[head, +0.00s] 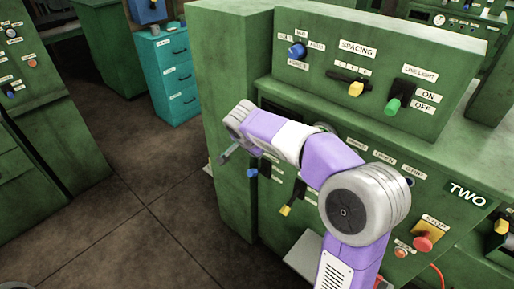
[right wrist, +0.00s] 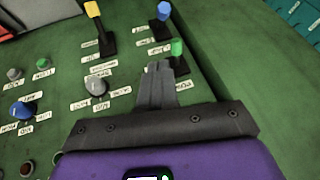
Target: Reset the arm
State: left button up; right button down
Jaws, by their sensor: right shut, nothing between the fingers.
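My right arm (head: 345,205), purple and white, comes in from the lower right of the head view. It is bent across the front of a green machine marked TWO (head: 468,193). Its gripper (head: 226,157) is at the machine's left edge, small in that view. In the right wrist view the dark grey fingers (right wrist: 158,75) are together with nothing between them. They are in front of the green panel, close in the picture to a green-tipped lever (right wrist: 177,48); I cannot tell whether they touch. My left gripper is not in view.
The panel holds a yellow-handled lever (right wrist: 93,9), a blue-handled lever (right wrist: 163,9) and a blue knob (right wrist: 22,109). A red stop button (head: 424,241) is at the right. A teal drawer cabinet (head: 167,75) stands behind. Open floor (head: 150,215) lies left of the machine.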

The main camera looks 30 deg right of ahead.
jog(key=shift+a+r, duration=0.1)
jog(key=shift+a, duration=0.05)
dwell(0.4)
jog(key=s+a+f+n+g+y, duration=0.1)
jog(key=s+a+f+n+y, duration=0.15)
jog(key=a+f, duration=0.6)
jog(key=s+a+f+n+g+y, duration=0.1)
jog(key=a+f+n+y, duration=0.2)
jog(key=f, duration=1.1)
jog(key=s+a+f+n+g+y, duration=0.1)
jog(key=s+a+f, duration=0.3)
jog(key=s+f, duration=0.5)
jog(key=s+a+f+n+y+p, duration=0.1)
jog(key=s+a+f+n, duration=0.3)
jog(key=s+f, duration=0.4)
jog(key=s+a, duration=0.1)
jog(key=s, duration=0.2)
jog(key=shift+a+f+n+g, duration=0.15)
jog(key=shift+f+n+g, duration=0.2)
jog(key=shift+g, duration=0.05)
